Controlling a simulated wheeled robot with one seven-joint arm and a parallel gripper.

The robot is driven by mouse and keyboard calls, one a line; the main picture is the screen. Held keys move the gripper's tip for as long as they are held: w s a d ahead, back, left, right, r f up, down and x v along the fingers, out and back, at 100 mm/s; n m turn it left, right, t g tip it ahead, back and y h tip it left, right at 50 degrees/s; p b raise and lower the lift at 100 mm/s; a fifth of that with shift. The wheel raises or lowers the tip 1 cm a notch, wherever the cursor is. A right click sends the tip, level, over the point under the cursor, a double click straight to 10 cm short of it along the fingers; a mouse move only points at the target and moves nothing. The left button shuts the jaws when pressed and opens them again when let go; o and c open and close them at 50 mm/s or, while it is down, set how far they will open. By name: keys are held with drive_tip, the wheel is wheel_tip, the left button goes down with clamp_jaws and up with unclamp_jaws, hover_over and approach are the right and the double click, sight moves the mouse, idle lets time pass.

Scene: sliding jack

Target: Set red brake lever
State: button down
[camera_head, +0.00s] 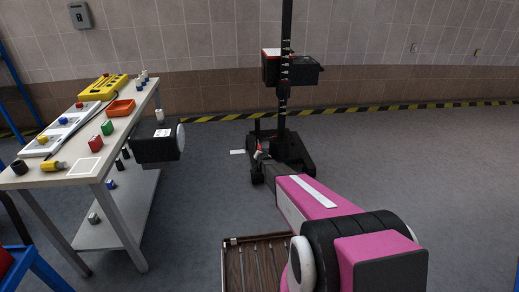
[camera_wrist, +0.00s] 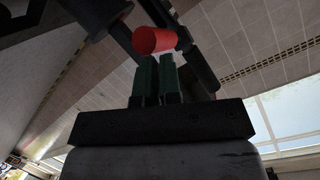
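A red cylinder-shaped end (camera_wrist: 155,41), which looks like the brake lever's grip, shows in the wrist view right at my fingertips. It joins a dark bar that runs up and away. My gripper (camera_wrist: 159,60) has two green fingers side by side with only a thin gap, and the red piece is at their tips rather than clearly between them. I cannot tell whether they touch. In the head view, a small red spot (camera_head: 259,147) shows low on the black sliding jack (camera_head: 284,130), beyond the end of my pink arm. My fingers are not clear in that view.
A work table (camera_head: 60,172) with an orange tray (camera_head: 120,108), a yellow box (camera_head: 104,86) and several small parts stands at the left. A brown slatted crate (camera_head: 232,262) is on the floor, left of my arm. The floor at the right is clear.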

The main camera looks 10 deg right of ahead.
drive_tip(key=w+r+t, duration=0.1)
drive_tip(key=r+t, duration=0.1)
drive_tip(key=w+r+t, duration=0.1)
drive_tip(key=shift+w+d+r+t, duration=0.3)
drive_tip(key=shift+w+r, duration=0.05)
drive_tip(key=shift+r, duration=0.05)
drive_tip(key=shift+s, duration=0.45)
drive_tip(key=s, duration=0.8)
drive_tip(key=shift+s+a, duration=0.2)
drive_tip(key=shift+a, duration=0.05)
drive_tip(key=s+r+n+g, duration=0.2)
drive_tip(key=s+r+g, duration=0.2)
drive_tip(key=s, duration=0.9)
drive_tip(key=s+r+n+g, duration=0.2)
drive_tip(key=s+r+g, duration=0.3)
drive_tip(key=s, duration=0.8)
drive_tip(key=s+r+n+g, duration=0.2)
drive_tip(key=s+r+g, duration=0.2)
drive_tip(key=s+g, duration=0.5)
drive_tip(key=s, duration=0.4)
drive_tip(key=shift+s+r, duration=0.25)
